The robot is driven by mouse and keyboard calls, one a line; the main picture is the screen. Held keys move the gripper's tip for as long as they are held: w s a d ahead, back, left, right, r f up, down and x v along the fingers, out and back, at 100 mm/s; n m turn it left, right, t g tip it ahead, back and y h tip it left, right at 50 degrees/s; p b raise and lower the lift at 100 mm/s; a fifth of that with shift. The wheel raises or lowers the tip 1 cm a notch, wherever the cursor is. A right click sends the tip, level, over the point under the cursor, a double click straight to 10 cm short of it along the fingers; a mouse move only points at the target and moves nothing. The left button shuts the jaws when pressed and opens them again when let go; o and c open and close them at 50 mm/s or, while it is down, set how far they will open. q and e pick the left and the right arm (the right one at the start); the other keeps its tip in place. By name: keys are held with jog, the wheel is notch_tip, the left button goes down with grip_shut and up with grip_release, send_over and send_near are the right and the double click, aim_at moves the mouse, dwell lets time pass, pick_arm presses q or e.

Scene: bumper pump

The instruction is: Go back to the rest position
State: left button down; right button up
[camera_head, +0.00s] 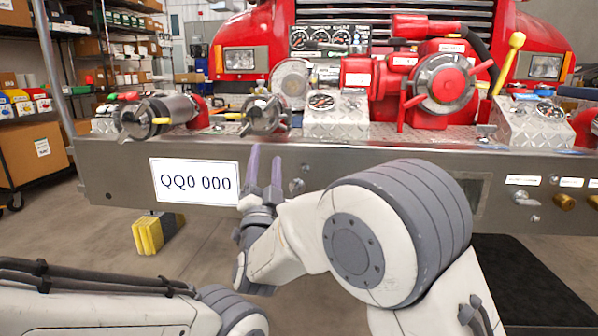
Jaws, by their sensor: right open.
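My right gripper (264,170) shows in front of the bumper, just right of the white number plate. Its two fingers point up and are apart, with nothing between them. My right arm comes in from the lower right and covers part of the bumper's front face. My left arm comes in at the lower left and runs low along the bottom edge. The left gripper does not show. I cannot tell whether the right fingers touch the bumper (120,178) or hang in front of it.
A red fire truck (240,38) stands behind the bumper. A red pump (440,83), a metal coupling (158,117) and gauges (321,101) sit on the bumper. A yellow block (148,234) stands on the floor below. Shelves with boxes (36,145) are at the left. A dark mat lies lower right.

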jog(key=d+f+n+g+y, duration=0.1)
jog(key=d+f+n+g, duration=0.4)
jog(key=f, duration=0.4)
jog(key=d+f+n+g+y, duration=0.1)
jog(key=d+f+n+g, duration=0.1)
jog(key=d+f+g, duration=0.7)
jog(key=s+d+f+n+g+h, duration=0.1)
jog(key=s+d+f+g, duration=0.45)
jog(key=s, duration=0.65)
jog(key=s+d+f+n+g+h, duration=0.1)
jog(key=s+d+f+g, duration=0.2)
jog(key=s+d+f, duration=0.6)
jog(key=s+a+r+n+g+y+p, duration=0.15)
jog(key=s+a+r+n+p, duration=0.55)
jog(key=s+a+r+p, duration=0.9)
notch_tip(320, 180, up, 40)
jog(key=a+p, duration=0.1)
jog(key=p, duration=3.2)
jog(key=shift+r+g, duration=0.25)
jog(key=shift+g, duration=0.05)
